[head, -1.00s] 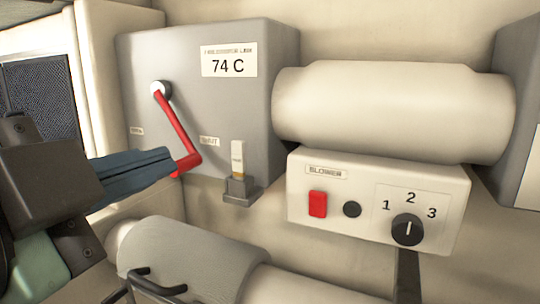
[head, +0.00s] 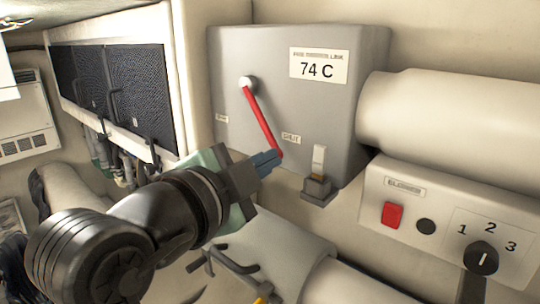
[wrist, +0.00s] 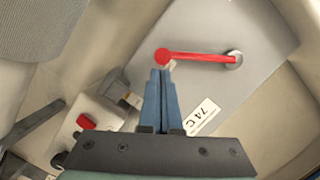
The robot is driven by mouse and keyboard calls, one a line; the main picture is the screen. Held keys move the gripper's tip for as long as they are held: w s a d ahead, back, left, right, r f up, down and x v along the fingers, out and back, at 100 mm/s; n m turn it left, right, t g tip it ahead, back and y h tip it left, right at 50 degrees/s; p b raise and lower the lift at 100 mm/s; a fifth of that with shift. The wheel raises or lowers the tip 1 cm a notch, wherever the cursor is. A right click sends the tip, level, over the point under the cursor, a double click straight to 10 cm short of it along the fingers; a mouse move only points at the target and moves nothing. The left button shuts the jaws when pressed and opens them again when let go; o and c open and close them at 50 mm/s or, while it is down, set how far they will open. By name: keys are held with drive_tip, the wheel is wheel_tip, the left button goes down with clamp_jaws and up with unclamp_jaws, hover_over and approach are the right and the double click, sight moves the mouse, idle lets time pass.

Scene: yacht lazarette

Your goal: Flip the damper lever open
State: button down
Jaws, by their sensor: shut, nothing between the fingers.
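The red damper lever (head: 262,118) hangs from a round pivot on the front of a grey box (head: 370,60). It slants down and right, its lower end beside a small label that appears to read SHUT (head: 291,140). Another small label (head: 221,119), too blurred to read, sits to the left. My gripper (head: 272,158) is shut and empty, with its blue-grey fingertips at the lever's lower end. In the wrist view the fingertips (wrist: 160,72) are just short of the red knob end of the lever (wrist: 195,57); I cannot tell whether they touch.
A small latch-like fitting (head: 318,180) sticks out at the box's lower edge, right of my gripper. A blower panel (head: 440,225) with a red switch and dial is at right, under a thick pale duct (head: 450,115). A wrapped pipe (head: 285,245) runs below. Dark mesh panels (head: 135,85) are at left.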

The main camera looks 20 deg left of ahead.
drive_tip(key=shift+a+f+b, duration=0.1)
drive_tip(key=shift+f+b, duration=0.05)
drive_tip(key=shift+b, duration=0.15)
drive_tip(key=shift+a+f+b, duration=0.15)
drive_tip(key=shift+f+b, duration=0.05)
drive_tip(key=shift+b, duration=0.45)
drive_tip(key=shift+w+a+f+m+b, duration=0.1)
drive_tip(key=shift+f+m+b, duration=0.15)
drive_tip(key=shift+m+b, duration=0.35)
